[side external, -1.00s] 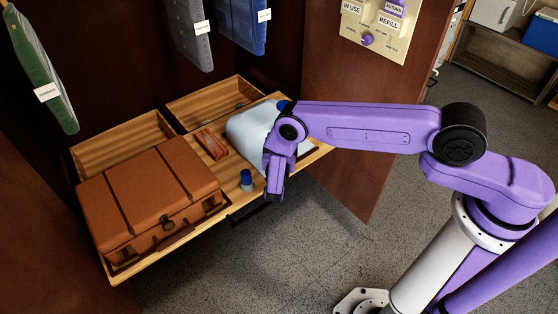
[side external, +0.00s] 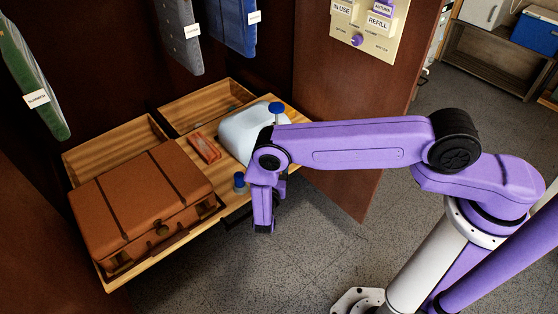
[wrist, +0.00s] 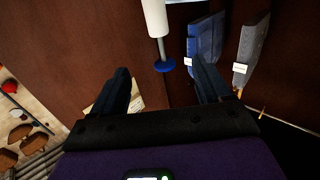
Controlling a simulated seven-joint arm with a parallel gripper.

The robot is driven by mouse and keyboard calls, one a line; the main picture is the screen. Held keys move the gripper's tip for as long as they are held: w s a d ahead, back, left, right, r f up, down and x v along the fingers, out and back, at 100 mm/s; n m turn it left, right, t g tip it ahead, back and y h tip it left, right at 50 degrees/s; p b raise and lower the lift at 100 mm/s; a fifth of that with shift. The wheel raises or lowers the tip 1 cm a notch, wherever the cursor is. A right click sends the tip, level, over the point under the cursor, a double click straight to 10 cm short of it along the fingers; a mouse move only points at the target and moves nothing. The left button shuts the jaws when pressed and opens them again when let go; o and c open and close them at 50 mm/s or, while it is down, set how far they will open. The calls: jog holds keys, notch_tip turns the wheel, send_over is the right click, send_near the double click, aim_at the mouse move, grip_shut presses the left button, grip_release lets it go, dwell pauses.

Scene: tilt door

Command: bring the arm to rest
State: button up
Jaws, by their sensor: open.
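My gripper (side external: 264,226) hangs pointing down in front of the wooden tray's front edge, apart from the things on it. In the wrist view my gripper (wrist: 165,80) has its two dark fingers spread wide, with nothing held between them. Beyond the fingers is a white rod with a blue disc-shaped end (wrist: 164,66). My purple arm reaches in from the right in the side view, its forearm nearly level.
The wooden tray (side external: 90,160) holds a brown case (side external: 140,205), a small red-brown item (side external: 205,148), a blue-capped item (side external: 239,181) and a pale blue container (side external: 240,132). A dark wooden door (side external: 350,100) stands behind my arm. Open floor lies in front.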

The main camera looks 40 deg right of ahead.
jog(key=w+a+r+n+g+y, duration=0.1)
jog(key=w+a+r+n+y, duration=0.2)
jog(key=a+r+y, duration=0.4)
jog(key=w+a+r+n+y, duration=0.2)
jog(key=w+a+y, duration=0.25)
jog(key=a, duration=0.35)
jog(key=s+a+r+n+g+y, duration=0.2)
jog(key=s+r+n+g+y, duration=0.1)
jog(key=s+r, duration=0.25)
jog(key=s+a+r+n+g+y, duration=0.25)
jog(key=s+r+y, duration=0.2)
jog(key=s, duration=0.25)
jog(key=s+d+r+n+g+h, duration=0.1)
jog(key=s+d+r+n+g, duration=0.3)
jog(key=s, duration=0.4)
jog(key=s+d+r+n+g+h, duration=0.1)
jog(key=s+d+r+n, duration=0.25)
jog(key=s+d, duration=0.4)
jog(key=s+d+r+n+g+h, duration=0.1)
jog(key=s+d+r+n+h, duration=0.2)
jog(key=s+d, duration=0.9)
jog(key=d, duration=0.3)
jog(key=shift+s+d+n+h, duration=0.3)
jog(key=shift+s+d+h, duration=0.05)
jog(key=shift+h, duration=0.05)
